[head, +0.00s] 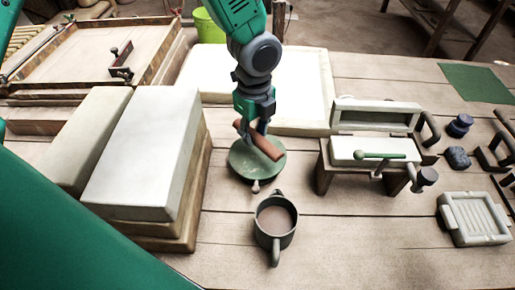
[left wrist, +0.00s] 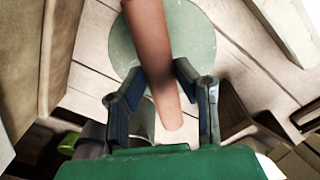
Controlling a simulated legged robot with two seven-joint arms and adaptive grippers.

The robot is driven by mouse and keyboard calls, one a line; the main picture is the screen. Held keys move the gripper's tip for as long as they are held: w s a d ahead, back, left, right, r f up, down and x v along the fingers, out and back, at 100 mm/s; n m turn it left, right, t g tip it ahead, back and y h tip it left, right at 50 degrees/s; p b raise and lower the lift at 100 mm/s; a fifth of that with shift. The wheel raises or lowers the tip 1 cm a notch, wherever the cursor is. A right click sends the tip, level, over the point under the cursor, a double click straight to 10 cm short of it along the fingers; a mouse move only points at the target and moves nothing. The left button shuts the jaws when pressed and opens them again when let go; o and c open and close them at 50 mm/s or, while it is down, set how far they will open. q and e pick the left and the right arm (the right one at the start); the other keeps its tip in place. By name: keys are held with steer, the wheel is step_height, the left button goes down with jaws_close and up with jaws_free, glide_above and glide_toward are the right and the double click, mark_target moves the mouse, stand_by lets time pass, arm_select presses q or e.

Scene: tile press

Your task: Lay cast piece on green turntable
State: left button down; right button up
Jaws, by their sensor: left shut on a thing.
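The cast piece (head: 267,148), a reddish-brown bar, is gripped by my left gripper (head: 256,128). It is tilted in the head view and sits over the round green turntable (head: 241,164). In the left wrist view the cast piece (left wrist: 150,45) runs between the two fingers of the left gripper (left wrist: 158,72), with the turntable (left wrist: 192,40) behind it. I cannot tell whether the bar touches the disc. The turntable has a small pinkish knob at its front edge. My right gripper is not in view.
A dark mug (head: 275,243) of brown liquid stands just in front of the turntable. Pale stacked blocks (head: 145,150) stand close on the left. Bare table lies in front of the press.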

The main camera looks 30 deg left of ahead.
mark_target(256, 152)
arm_select(q)
steer(key=shift+a+f, duration=0.5)
steer(key=shift+f, duration=0.35)
steer(key=f, duration=0.1)
steer(key=d+f, duration=0.1)
steer(key=f, duration=0.1)
steer(key=shift+d+b, duration=0.15)
steer(key=shift+b, duration=0.25)
steer(key=shift+d+f, duration=0.1)
steer(key=shift+d, duration=0.35)
steer(key=shift+a+f, duration=0.15)
steer(key=shift+a, duration=0.35)
steer(key=c, duration=1.2)
jaws_free()
steer(key=shift+s+a+f, duration=0.1)
steer(key=shift+s+a, duration=0.05)
steer(key=shift+a, duration=0.1)
steer(key=shift+d, duration=0.1)
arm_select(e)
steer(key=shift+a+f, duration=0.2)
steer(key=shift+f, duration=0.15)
arm_select(q)
steer(key=shift+d, duration=0.25)
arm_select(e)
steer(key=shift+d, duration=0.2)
